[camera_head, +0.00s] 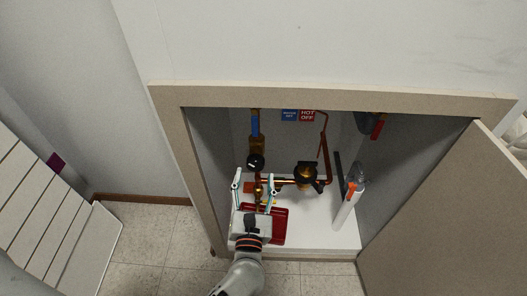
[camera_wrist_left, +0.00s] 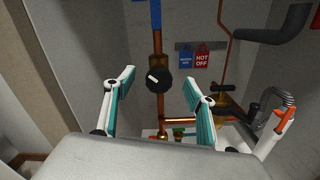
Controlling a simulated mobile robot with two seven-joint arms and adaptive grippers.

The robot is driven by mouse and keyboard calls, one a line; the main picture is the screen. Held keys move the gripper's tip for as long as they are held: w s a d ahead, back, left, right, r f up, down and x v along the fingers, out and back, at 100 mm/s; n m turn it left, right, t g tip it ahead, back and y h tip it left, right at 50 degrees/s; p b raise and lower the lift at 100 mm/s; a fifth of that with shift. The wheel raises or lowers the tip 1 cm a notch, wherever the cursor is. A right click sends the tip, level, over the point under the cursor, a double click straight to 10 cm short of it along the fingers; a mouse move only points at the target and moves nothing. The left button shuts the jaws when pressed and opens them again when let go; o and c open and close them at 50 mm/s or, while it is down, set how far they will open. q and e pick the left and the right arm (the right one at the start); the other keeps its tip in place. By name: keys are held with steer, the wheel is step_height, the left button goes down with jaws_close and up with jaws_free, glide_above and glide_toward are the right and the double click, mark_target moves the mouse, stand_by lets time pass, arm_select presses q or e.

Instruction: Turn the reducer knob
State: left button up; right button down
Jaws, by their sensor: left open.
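The reducer knob looks to be the round black knob (camera_head: 256,161) with a white mark, on a vertical copper pipe inside the closet. In the left wrist view the black knob (camera_wrist_left: 159,80) sits between and beyond my fingertips, its white mark tilted. My left gripper (camera_head: 254,179) is open and empty, its two fingers spread below the knob in the head view. It also shows in the left wrist view (camera_wrist_left: 160,85). The gripper appears apart from the knob. My right gripper is in neither view.
A brass fitting with a black top (camera_head: 306,176) stands right of the knob. A white cartridge with an orange lever (camera_head: 349,196) leans further right. A red toolbox-like item (camera_head: 279,226) lies beneath my gripper. The closet frame (camera_head: 171,125) and open door (camera_head: 455,225) bound the opening.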

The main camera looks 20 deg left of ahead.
mark_target(255, 168)
arm_select(q)
steer(key=f, duration=0.2)
steer(key=w+f, duration=0.1)
steer(key=shift+a, duration=0.3)
steer(key=shift+b+x, duration=0.45)
steer(key=shift+x, duration=2.95)
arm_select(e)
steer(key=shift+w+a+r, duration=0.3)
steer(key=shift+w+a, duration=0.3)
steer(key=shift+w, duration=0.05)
arm_select(q)
steer(key=c, duration=1.1)
